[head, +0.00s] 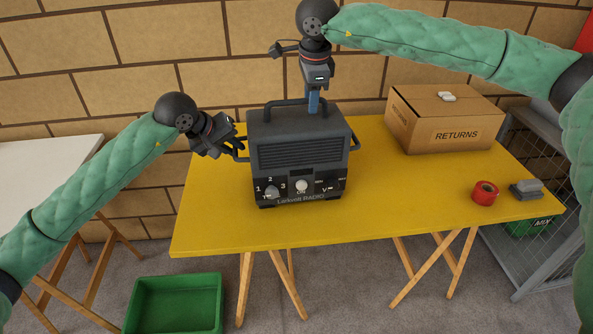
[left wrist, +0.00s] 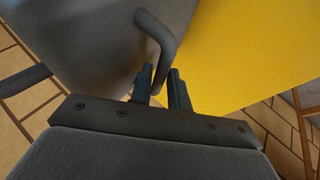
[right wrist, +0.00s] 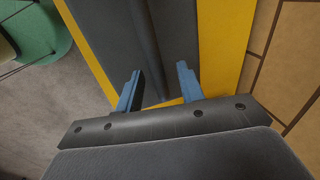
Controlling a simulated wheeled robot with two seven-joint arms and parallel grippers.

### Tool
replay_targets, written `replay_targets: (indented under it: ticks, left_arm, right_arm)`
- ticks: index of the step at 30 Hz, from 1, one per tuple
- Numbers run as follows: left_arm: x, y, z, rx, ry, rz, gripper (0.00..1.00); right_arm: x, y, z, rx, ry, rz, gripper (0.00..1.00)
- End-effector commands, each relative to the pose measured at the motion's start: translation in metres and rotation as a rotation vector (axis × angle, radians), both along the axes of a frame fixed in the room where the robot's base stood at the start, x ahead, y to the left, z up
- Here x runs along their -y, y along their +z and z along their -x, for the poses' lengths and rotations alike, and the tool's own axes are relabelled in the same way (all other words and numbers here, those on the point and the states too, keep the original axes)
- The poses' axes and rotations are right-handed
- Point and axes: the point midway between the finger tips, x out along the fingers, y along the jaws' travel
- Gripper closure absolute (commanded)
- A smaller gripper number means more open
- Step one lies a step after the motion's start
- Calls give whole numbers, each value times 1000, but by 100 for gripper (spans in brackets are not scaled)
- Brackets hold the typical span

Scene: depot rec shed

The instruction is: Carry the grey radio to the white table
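The grey radio (head: 300,155) stands upright on the yellow table, with a top handle and side handles. My left gripper (head: 236,147) is at its left side handle. In the left wrist view the left fingers (left wrist: 161,80) are close together, with the side handle (left wrist: 160,40) running between them. My right gripper (head: 313,100) points down over the radio's top. In the right wrist view its blue fingers (right wrist: 158,82) are apart, one on each side of the top handle (right wrist: 147,45), with gaps. The white table (head: 50,152) is at the left, partly hidden by my left arm.
The yellow table (head: 400,195) also holds a cardboard returns box (head: 445,120), a red tape roll (head: 485,193) and a small grey item (head: 526,190). A green bin (head: 175,303) is on the floor between the tables. A grey cage (head: 535,250) stands at the right.

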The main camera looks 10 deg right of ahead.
Motion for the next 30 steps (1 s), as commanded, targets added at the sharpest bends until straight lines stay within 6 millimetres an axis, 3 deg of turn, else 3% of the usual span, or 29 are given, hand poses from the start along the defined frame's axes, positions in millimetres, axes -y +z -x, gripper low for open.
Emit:
replay_targets:
  ticks: [6,15,18,21,30]
  left_arm:
    - [7,-10,-5,2,-1,1,82]
    - [8,-11,-6,2,-1,1,82]
    - [8,-11,-6,2,-1,1,100]
    - [8,-11,-6,2,-1,1,100]
    - [8,-11,-6,1,0,0,100]
  right_arm:
    - [0,-14,-3,0,0,0,62]
    - [0,-15,-3,0,0,0,62]
    - [0,-15,-3,0,0,0,80]
    - [0,-15,-3,0,0,-1,99]
    - [0,-15,-3,1,0,-1,100]
